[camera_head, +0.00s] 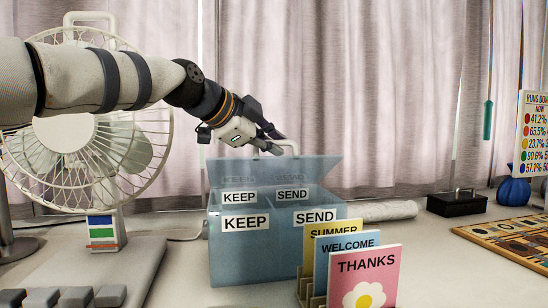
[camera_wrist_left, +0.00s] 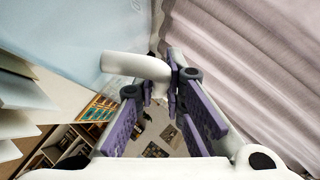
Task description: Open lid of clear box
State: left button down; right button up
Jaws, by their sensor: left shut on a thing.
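The clear bluish box (camera_head: 232,262) stands on the table with KEEP and SEND labels on its front and inside. Its see-through lid (camera_head: 318,172) is raised and tilted up above the box's rear part. A white handle (camera_head: 290,144) is on the lid's upper edge; the handle also shows in the wrist view (camera_wrist_left: 128,64), beside the pale blue lid (camera_wrist_left: 75,30). My left gripper (camera_head: 270,143) is shut on the lid handle, its purple-padded fingers (camera_wrist_left: 165,100) around the handle's end. The fingertips are partly hidden by the handle. My right gripper is not in view.
A white fan (camera_head: 100,155) stands left, behind my left arm. A card rack with a pink THANKS card (camera_head: 364,280) stands in front of the box's right side. A black box (camera_head: 456,203), blue vase (camera_head: 513,191) and wooden board (camera_head: 510,238) are right. Curtains hang behind.

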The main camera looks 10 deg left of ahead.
pick_arm(q)
jog(key=shift+w+a+r, duration=0.1)
jog(key=shift+w+r, duration=0.25)
jog(key=shift+w, duration=0.05)
jog(key=c, duration=1.9)
grip_release()
jog(key=v, duration=1.2)
jog(key=shift+r, duration=0.1)
jog(key=shift+c, duration=0.7)
